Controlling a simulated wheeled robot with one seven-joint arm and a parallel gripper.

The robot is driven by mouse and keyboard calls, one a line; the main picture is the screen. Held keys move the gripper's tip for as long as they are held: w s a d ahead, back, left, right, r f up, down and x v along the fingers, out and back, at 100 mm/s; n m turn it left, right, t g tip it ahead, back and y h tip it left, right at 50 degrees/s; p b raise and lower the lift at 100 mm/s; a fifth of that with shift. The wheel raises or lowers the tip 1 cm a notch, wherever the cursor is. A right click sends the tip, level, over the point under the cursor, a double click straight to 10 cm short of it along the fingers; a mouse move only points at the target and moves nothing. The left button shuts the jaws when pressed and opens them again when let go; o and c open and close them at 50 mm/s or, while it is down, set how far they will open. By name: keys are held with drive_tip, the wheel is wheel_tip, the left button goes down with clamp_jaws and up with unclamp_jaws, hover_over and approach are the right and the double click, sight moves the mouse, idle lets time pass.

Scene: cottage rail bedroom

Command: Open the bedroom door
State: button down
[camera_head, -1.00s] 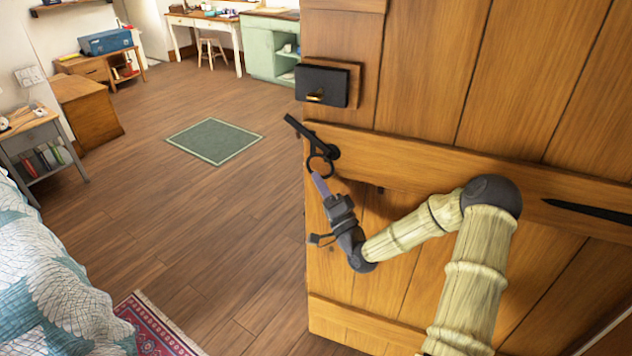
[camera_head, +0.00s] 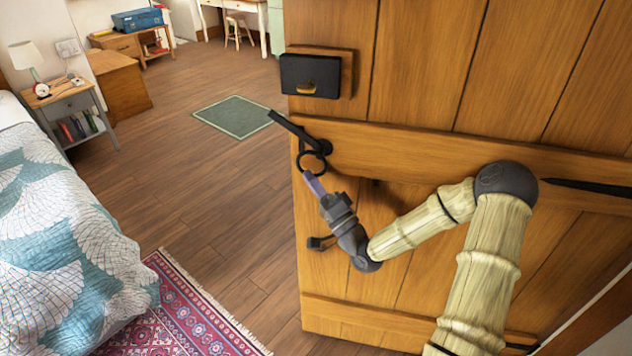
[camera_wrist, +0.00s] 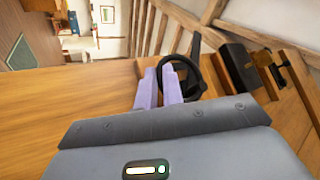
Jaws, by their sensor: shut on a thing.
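The wooden plank door (camera_head: 420,90) stands ajar on the right of the head view, with the room open past its left edge. A black ring handle (camera_head: 311,162) with a latch bar (camera_head: 295,130) is fixed near that edge. A black lock box (camera_head: 310,75) sits above it. My gripper (camera_head: 312,182) reaches up to the ring from below, its purple fingers shut on the ring. In the wrist view the purple fingers (camera_wrist: 160,88) meet the black ring (camera_wrist: 187,78); the exact contact is partly hidden by the fingers.
A bed with a teal and white quilt (camera_head: 60,220) and a red patterned rug (camera_head: 195,325) lie on the left. A nightstand (camera_head: 70,105) stands beyond the bed. A green mat (camera_head: 233,117) lies on open wooden floor.

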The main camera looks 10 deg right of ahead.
drive_tip(key=shift+r, duration=0.15)
drive_tip(key=c, duration=1.5)
unclamp_jaws()
drive_tip(key=shift+c, duration=0.2)
drive_tip(key=shift+a, duration=0.1)
drive_tip(key=shift+s, duration=0.1)
drive_tip(key=b+v, duration=0.3)
drive_tip(key=v, duration=1.4)
drive_tip(key=shift+c, duration=0.2)
